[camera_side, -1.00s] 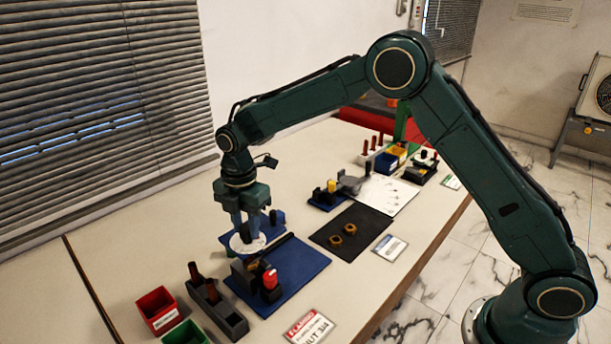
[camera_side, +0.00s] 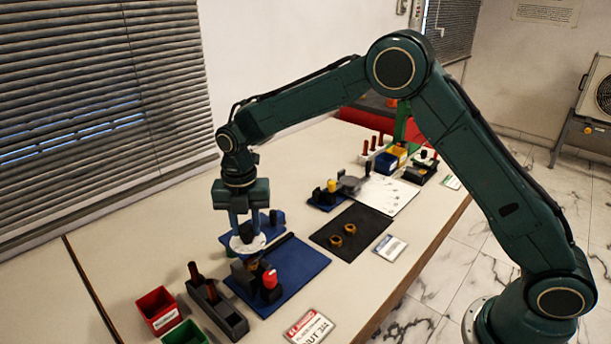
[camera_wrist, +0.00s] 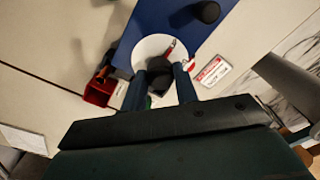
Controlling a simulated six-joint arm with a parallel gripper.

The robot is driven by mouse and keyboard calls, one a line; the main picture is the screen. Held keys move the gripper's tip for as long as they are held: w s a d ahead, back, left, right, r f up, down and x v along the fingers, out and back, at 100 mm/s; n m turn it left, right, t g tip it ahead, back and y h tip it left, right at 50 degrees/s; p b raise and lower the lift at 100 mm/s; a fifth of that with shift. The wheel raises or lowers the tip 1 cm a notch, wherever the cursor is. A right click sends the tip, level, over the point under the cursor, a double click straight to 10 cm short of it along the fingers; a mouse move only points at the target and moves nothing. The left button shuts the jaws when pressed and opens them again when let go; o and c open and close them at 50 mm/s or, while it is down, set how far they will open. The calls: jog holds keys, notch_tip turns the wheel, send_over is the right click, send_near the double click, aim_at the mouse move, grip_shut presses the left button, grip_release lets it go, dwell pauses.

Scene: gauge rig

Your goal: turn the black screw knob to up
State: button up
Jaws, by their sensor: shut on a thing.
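The black knob (camera_side: 246,232) stands on a round white dial (camera_side: 261,242) on the blue board. My gripper (camera_side: 243,232) points straight down over the dial, with its blue fingers around the knob. In the wrist view, the black knob (camera_wrist: 160,76) sits between the two fingertips (camera_wrist: 160,82), and the gripper is shut on it. Part of the white dial (camera_wrist: 148,47) shows beyond them. I cannot read the knob's pointing direction or any dial marks.
A red-topped part (camera_side: 270,279) stands on the blue board (camera_side: 300,268) close in front of the dial. A dark block with brown pegs (camera_side: 217,312), a red bin (camera_side: 157,308) and a green bin (camera_side: 186,334) are nearby. A black mat (camera_side: 365,225) with brass nuts lies to the right.

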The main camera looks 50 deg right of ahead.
aim_at(247, 227)
jog(key=shift+r, duration=0.1)
jog(key=o, duration=1)
jog(key=shift+c, duration=0.2)
jog(key=shift+r, duration=0.1)
notch_tip(247, 227, up, 14)
jog(key=shift+f, duration=0.2)
